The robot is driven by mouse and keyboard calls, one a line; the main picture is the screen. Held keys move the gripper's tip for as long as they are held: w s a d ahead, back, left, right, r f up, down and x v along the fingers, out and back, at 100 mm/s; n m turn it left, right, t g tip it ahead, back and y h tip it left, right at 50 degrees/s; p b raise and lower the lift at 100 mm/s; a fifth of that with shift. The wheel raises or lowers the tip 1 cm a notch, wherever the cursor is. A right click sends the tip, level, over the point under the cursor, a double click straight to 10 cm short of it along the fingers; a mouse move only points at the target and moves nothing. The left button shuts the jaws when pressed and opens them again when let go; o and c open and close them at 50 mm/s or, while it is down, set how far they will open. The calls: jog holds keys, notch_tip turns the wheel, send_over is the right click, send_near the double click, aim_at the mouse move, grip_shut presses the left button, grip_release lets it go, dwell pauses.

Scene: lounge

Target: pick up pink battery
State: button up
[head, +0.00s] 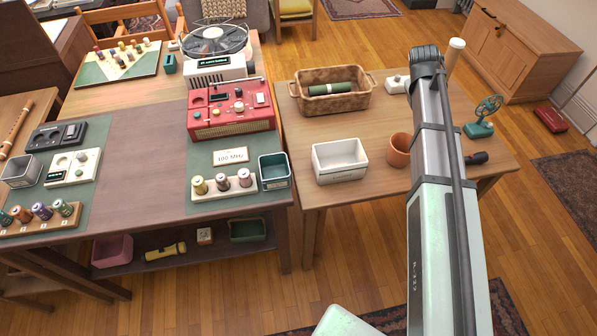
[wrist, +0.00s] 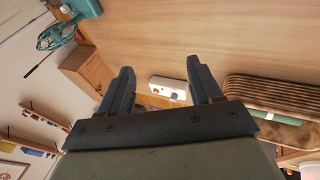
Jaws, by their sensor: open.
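Small batteries stand in a row on a light rack (head: 222,190) at the front of the left table. One, with a pinkish-mauve wrap (head: 246,178), is at the row's right end, but its exact colour is hard to tell. More batteries stand in a rack (head: 42,217) at the far left, one of them purple (head: 42,210). My gripper (wrist: 160,66) is open and empty in the wrist view. Its fingers are over the right table, with a white box (wrist: 170,88) and a wicker basket (wrist: 268,95) beyond. No battery shows in the wrist view.
A red radio (head: 232,110), a teal bin (head: 274,171) and a "100 MHz" card (head: 230,156) surround the rack. The right table holds a white bin (head: 340,161), a terracotta pot (head: 398,150) and a teal fan (head: 484,117). A gap separates the tables.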

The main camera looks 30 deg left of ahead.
jog(key=s+a+r+n+g+y, duration=0.1)
jog(key=s+a+n, duration=0.1)
jog(key=s+a, duration=0.8)
notch_tip(320, 180, up, 5)
jog(key=n+g, duration=0.5)
jog(key=n, duration=0.1)
send_over(244, 173)
jog(key=shift+y, duration=0.3)
jog(key=shift+f, duration=6.5)
jog(key=shift+c, duration=0.3)
grip_shut()
jog(key=shift+r, duration=0.1)
